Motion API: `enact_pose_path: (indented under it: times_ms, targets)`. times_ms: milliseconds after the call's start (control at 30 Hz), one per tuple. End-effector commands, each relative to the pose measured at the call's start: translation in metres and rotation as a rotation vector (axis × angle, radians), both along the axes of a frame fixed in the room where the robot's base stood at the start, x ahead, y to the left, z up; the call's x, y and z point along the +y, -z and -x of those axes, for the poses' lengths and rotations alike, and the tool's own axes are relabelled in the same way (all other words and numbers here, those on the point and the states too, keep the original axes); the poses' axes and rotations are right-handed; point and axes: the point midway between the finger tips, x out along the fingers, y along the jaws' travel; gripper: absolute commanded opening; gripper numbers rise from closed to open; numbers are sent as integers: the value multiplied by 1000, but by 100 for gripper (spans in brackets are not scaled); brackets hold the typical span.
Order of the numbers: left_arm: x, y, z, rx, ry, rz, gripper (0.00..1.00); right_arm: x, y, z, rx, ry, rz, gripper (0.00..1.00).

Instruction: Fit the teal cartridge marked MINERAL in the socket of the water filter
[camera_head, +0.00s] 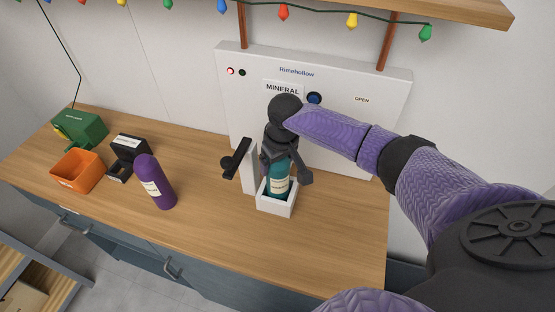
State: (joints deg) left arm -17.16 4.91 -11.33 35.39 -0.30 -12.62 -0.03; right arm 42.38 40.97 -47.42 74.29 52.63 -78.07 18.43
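The teal cartridge (279,181) stands nearly upright in the white box-shaped socket (276,208) at the front of the water filter (338,130). Its lower part is hidden by the socket's front wall, so I cannot tell whether it is fully seated. My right gripper (283,172) is above the cartridge, with its fingers spread on either side of its top. A gap shows between the right-hand finger and the cartridge. The filter's panel has a MINERAL label (283,88). My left gripper is not in view.
A black lever (237,158) on a white post stands just left of the socket. A purple cartridge (155,182), a black holder (127,157), an orange bin (77,171) and a green container (80,129) stand farther left. The wooden counter (220,235) is clear in front.

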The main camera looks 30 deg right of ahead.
Motion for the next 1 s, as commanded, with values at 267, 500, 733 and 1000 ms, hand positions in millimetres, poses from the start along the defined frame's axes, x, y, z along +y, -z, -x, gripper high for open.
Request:
enact_pose_path:
  times_ms: [267,500,733,1000]
  targets:
    - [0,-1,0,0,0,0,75,0,-1,0,0,0,0,100]
    - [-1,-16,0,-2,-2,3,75,-1,-55,7,-3,-3,2,100]
    - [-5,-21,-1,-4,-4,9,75,-1,-94,14,-1,0,0,100]
    - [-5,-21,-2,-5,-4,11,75,-1,-98,15,0,0,0,100]
